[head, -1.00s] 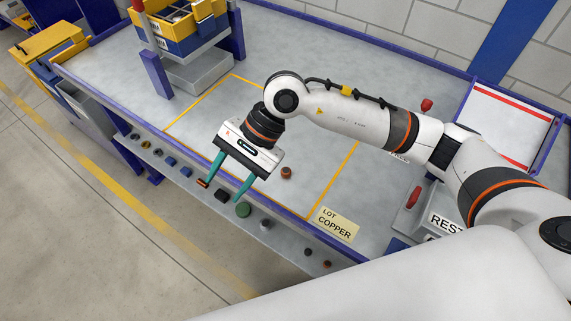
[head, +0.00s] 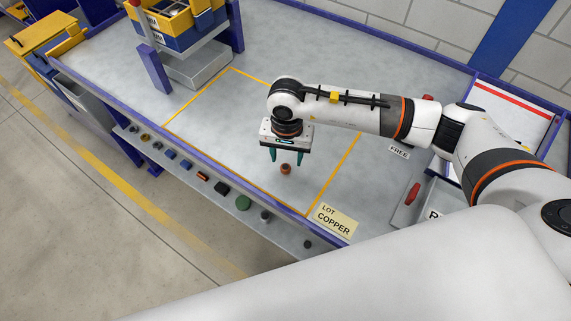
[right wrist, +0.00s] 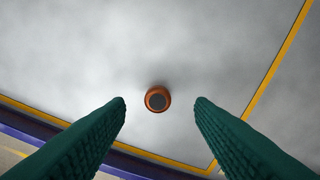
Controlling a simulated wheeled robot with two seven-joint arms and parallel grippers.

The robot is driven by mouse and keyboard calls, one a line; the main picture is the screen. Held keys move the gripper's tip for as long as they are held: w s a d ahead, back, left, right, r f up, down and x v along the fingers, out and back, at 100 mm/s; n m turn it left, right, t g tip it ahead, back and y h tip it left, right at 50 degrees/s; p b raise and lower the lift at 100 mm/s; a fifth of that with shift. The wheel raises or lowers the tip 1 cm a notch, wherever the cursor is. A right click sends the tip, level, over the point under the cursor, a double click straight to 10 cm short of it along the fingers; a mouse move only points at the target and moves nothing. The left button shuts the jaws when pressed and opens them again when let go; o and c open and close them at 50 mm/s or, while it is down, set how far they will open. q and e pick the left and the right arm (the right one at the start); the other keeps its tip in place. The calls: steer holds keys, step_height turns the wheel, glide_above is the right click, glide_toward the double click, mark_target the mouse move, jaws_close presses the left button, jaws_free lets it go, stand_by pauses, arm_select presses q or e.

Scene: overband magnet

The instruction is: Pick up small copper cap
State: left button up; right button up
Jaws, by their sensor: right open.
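The small copper cap (head: 285,169) sits alone on the grey table inside the yellow outlined area. In the right wrist view the cap (right wrist: 157,99) is a small orange-brown ring with a dark centre, lying just beyond and between the fingertips. My right gripper (head: 286,158) is open with green fingers pointing down, above and close to the cap. Its fingers (right wrist: 160,103) show nothing between them but table and the cap ahead. My left gripper is not in view.
A label reading "LOT COPPER" (head: 336,220) lies at the yellow outline's near right corner. Several small parts, among them a green disc (head: 242,202), lie on the front ledge. Yellow and blue bins (head: 180,40) stand at the back left. The outlined area around the cap is clear.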

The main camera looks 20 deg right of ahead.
mark_target(286, 165)
steer(key=shift+w+f+p, duration=0.15)
steer(key=shift+f+p, duration=0.4)
steer(key=shift+f, duration=1.35)
steer(key=c, duration=1.1)
steer(key=shift+o, duration=0.2)
steer(key=shift+r, duration=0.15)
